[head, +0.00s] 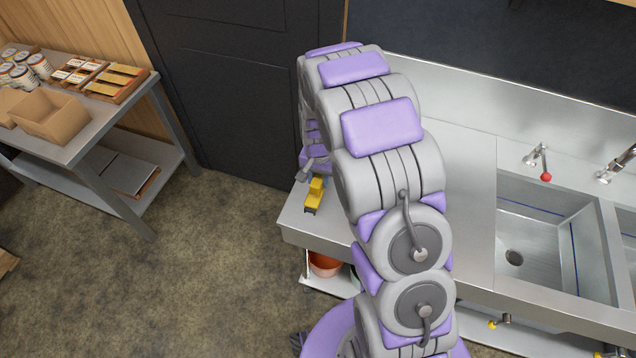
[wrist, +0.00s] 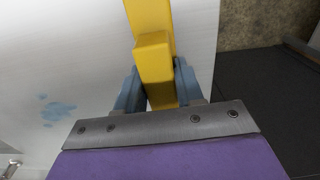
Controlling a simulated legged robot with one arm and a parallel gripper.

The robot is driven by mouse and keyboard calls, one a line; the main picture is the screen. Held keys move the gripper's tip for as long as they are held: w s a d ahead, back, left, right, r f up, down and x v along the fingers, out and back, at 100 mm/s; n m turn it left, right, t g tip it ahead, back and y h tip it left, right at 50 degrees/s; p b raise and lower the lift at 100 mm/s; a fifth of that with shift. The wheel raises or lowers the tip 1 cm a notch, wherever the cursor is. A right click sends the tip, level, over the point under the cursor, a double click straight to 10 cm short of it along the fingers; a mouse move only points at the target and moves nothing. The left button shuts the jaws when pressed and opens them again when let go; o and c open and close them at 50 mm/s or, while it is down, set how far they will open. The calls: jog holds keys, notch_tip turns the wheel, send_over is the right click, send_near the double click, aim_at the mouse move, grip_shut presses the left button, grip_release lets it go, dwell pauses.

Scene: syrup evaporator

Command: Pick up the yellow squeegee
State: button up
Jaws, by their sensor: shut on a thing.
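The yellow squeegee (head: 314,194) is at the left end of the steel counter, partly hidden by my arm in the head view. In the wrist view the yellow squeegee (wrist: 152,55) runs up from between the fingers past the top edge. My gripper (wrist: 158,92) has its blue fingers closed on both sides of the yellow part. In the head view my gripper (head: 316,178) is small and mostly behind my arm. I cannot tell whether the squeegee touches the counter.
The steel counter (head: 466,190) has a sink basin (head: 545,240) on the right, with a red-knobbed tap (head: 545,176) behind it. A reddish bowl (head: 325,264) sits on the shelf below. A table (head: 92,130) at left holds a cardboard box (head: 50,116) and jars. The floor between is clear.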

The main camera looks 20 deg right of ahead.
aim_at(320, 178)
jog(key=shift+d, duration=0.25)
jog(key=c, duration=0.3)
jog(key=shift+a+r, duration=0.3)
jog(key=shift+r, duration=0.35)
jog(key=shift+s+d+r+p, duration=0.1)
jog(key=shift+s+r+p, duration=0.15)
jog(key=shift+r, duration=0.35)
jog(key=shift+s+d+r+p, duration=0.15)
jog(key=shift+r+p, duration=0.1)
jog(key=shift+r, duration=0.35)
jog(key=s+d, duration=0.1)
jog(key=s, duration=0.4)
jog(key=s+d+p, duration=0.1)
jog(key=s+d, duration=0.1)
jog(key=s, duration=0.2)
jog(key=s+d+r, duration=0.1)
jog(key=s, duration=0.4)
jog(key=shift+s+d+r, duration=0.1)
jog(key=shift+s+d, duration=0.1)
jog(key=shift+s, duration=0.1)
